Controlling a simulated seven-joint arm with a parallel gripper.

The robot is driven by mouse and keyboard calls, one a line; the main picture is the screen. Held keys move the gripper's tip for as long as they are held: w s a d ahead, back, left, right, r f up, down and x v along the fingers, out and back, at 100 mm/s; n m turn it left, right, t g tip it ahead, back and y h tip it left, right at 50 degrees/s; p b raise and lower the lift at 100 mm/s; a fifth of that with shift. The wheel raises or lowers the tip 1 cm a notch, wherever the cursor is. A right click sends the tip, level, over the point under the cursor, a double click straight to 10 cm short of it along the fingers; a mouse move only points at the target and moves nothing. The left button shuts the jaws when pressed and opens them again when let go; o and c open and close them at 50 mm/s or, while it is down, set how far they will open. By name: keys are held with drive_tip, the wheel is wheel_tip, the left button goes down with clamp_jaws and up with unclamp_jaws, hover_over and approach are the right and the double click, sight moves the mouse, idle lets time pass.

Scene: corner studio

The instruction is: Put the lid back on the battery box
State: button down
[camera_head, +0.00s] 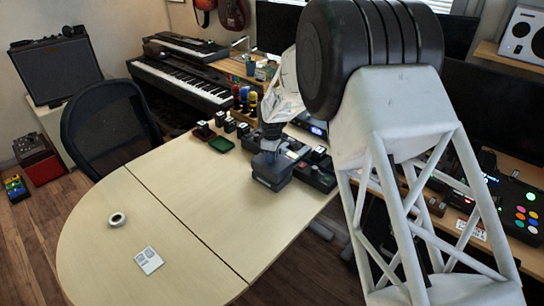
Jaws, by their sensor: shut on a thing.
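My gripper (269,146) is above the table's far right part, pointing down. It is shut on a dark grey, boxy piece (272,173), which looks like the lid; its grip is small and partly hidden. I cannot tell whether this piece touches the table or hangs just above it. A black box (316,176) stands just right of it, near the table's right edge, and may be the battery box. Its inside cannot be made out. Another dark, flat unit lies behind the held piece, partly covered by it and my gripper.
On the pale table (185,215) are a tape roll (117,219) and a white card (148,260). A green pad (221,144) and several small black-and-white stamps stand at the back edge. An office chair (112,123) is at the left.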

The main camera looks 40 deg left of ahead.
drive_tip(key=shift+f, duration=0.6)
idle(0.4)
drive_tip(key=c, duration=1.3)
unclamp_jaws()
drive_tip(key=shift+o, duration=0.2)
drive_tip(key=shift+r, duration=0.1)
drive_tip(key=shift+r, duration=5.4)
